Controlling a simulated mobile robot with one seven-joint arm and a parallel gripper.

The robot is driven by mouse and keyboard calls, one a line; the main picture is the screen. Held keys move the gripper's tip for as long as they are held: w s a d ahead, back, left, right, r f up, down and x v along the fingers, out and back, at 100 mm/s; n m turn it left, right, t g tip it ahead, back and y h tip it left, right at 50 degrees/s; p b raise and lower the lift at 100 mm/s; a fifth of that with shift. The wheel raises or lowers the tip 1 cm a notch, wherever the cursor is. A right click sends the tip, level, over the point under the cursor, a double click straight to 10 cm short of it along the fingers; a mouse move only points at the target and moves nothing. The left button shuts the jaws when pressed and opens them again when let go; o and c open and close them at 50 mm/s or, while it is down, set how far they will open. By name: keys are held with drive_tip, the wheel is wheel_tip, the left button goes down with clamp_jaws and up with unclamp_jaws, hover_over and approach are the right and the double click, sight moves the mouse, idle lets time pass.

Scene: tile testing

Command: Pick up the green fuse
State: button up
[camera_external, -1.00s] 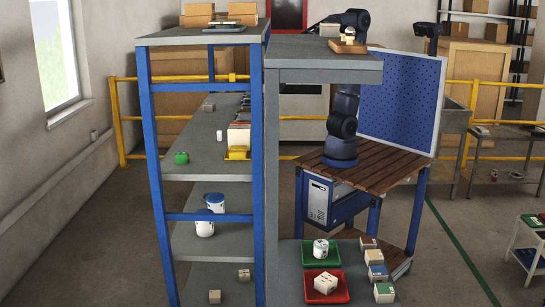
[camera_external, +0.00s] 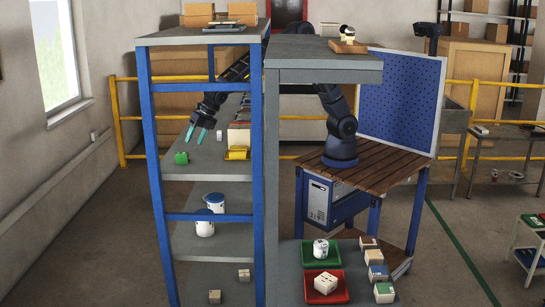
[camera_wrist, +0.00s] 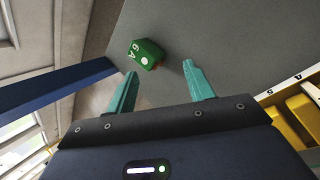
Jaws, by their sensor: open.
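The green fuse (camera_external: 181,158) is a small green block lying on the grey shelf (camera_external: 200,172), near the shelf's left end. In the wrist view the green fuse (camera_wrist: 147,54) shows white marks and a white dot on its faces. My gripper (camera_external: 196,134) has teal fingers and is above the shelf, just up and right of the fuse. In the wrist view my gripper (camera_wrist: 157,82) is open, its fingers apart and nothing between them. The fuse lies beyond the fingertips, nearer the left one, and is not touched.
A blue rack post (camera_external: 150,150) stands left of the fuse. A yellow bin (camera_external: 237,154) is on the same shelf to the right, with other items behind it. A red tray (camera_external: 309,295) and a green tray (camera_external: 306,259) sit lower right. The shelf around the fuse is bare.

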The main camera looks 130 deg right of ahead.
sight(183, 153)
drive_tip(key=shift+w+d+f+n, duration=0.25)
drive_tip(key=shift+w+f+n, duration=0.25)
drive_tip(key=shift+w+n, duration=0.3)
drive_tip(key=n, duration=0.1)
drive_tip(key=w+n, duration=0.1)
drive_tip(key=n, duration=0.1)
drive_tip(key=n+g, duration=0.1)
drive_tip(key=shift+w+a+r, duration=0.2)
drive_tip(key=shift+w+a, duration=0.05)
drive_tip(key=n, duration=0.2)
drive_tip(key=w+n, duration=0.1)
drive_tip(key=shift+a+r+n, duration=0.1)
drive_tip(key=shift+r+n, duration=0.1)
drive_tip(key=shift+n, duration=0.2)
drive_tip(key=shift+x, duration=3.75)
drive_tip(key=shift+s, duration=0.1)
drive_tip(key=c, duration=1.1)
